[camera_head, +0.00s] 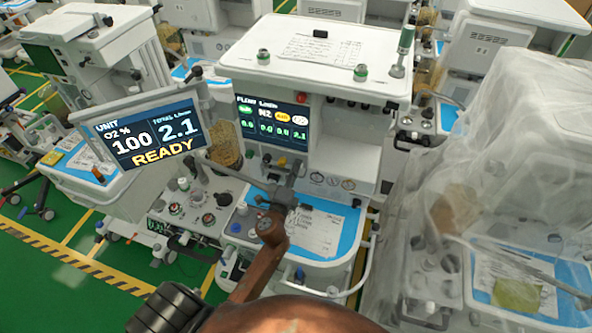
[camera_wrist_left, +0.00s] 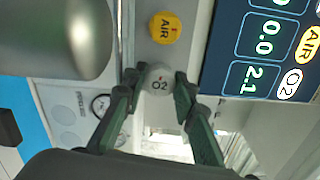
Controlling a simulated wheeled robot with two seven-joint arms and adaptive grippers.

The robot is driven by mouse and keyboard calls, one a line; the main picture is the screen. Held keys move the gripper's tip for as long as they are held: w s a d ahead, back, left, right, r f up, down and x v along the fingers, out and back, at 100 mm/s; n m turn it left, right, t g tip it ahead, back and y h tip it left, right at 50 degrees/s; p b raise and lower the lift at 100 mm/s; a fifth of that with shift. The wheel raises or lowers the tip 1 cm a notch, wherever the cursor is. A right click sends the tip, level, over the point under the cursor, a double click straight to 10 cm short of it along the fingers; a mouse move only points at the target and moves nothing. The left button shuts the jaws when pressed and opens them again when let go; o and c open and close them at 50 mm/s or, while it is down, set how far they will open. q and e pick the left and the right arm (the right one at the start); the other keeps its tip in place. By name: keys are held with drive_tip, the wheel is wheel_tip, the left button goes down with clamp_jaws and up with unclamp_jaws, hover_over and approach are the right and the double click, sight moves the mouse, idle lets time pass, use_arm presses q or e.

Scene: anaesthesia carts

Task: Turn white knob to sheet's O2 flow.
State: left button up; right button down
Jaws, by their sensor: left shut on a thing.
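The white knob (camera_wrist_left: 158,77), marked O2, sits between the fingertips of my left gripper (camera_wrist_left: 157,88) in the left wrist view. The fingers are shut on it, one on each side. In the head view my left gripper (camera_head: 284,190) reaches up to the panel below the flow screen (camera_head: 272,122) and hides the knob. The screen shows an O2 flow of 2.1; the left wrist view shows the same number (camera_wrist_left: 262,78). A printed sheet (camera_head: 312,232) lies on the blue work surface; its writing is too small to read. My right gripper is not in view.
A yellow AIR knob (camera_wrist_left: 165,28) is close beside the white knob. A tilted monitor (camera_head: 150,132) reads 100 and 2.1, READY. Another paper (camera_head: 320,47) lies on the machine top. A plastic-covered cart (camera_head: 480,190) stands close on the right.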

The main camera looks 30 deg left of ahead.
use_arm(q)
drive_tip(key=shift+a, duration=0.1)
idle(0.4)
drive_tip(key=o, duration=0.9)
drive_tip(key=shift+s, duration=0.1)
drive_tip(key=v, duration=1.2)
